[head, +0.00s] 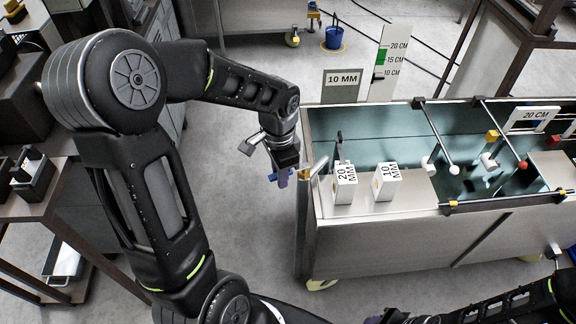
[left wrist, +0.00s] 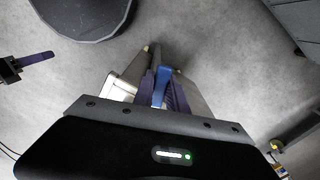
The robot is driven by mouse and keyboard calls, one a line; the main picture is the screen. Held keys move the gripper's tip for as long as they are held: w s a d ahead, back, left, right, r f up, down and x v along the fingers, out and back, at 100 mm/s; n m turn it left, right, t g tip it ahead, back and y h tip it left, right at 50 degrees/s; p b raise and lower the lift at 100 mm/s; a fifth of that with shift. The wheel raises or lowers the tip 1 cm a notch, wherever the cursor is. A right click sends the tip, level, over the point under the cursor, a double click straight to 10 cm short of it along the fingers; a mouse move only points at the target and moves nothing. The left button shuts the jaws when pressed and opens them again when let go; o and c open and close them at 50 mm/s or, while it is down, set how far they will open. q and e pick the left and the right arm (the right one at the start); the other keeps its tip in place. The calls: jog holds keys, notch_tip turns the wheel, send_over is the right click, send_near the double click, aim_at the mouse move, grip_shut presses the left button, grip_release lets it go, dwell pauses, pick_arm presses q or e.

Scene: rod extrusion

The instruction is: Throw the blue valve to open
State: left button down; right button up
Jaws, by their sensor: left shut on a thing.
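My left gripper (head: 280,178) is at the left end of the metal tank (head: 420,240), pointing down. In the left wrist view its purple-padded fingers (left wrist: 164,98) are closed on the blue valve handle (left wrist: 161,82). The fingers cover part of the handle, and a pale metal part shows beside it. In the head view the valve is mostly hidden by the gripper. My right arm (head: 495,303) crosses the bottom right corner; its gripper's jaws do not show clearly there.
White blocks marked 20 MM (head: 344,185) and 10 MM (head: 386,182) stand on the tank's near left ledge. A grey 10 MM sign (head: 342,87) and a height gauge (head: 388,62) stand behind. A brown cart (head: 40,205) is at left. Bare floor (head: 225,215) lies between.

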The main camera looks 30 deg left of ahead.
pick_arm(q)
jog(key=shift+d, duration=0.1)
jog(key=shift+s+d+n+b, duration=0.25)
jog(key=shift+n+b, duration=0.1)
jog(key=shift+n, duration=0.35)
jog(key=shift+d+n, duration=0.2)
jog(key=shift+n, duration=0.1)
jog(key=shift+s+d+n+b, duration=0.2)
jog(key=shift+d+n+b, duration=0.3)
jog(key=shift+n, duration=0.5)
jog(key=shift+s+d+n+b, duration=0.1)
jog(key=shift+d+n+b, duration=0.2)
jog(key=shift+d+n, duration=0.5)
jog(key=shift+a+n, duration=0.2)
jog(key=shift+n, duration=0.1)
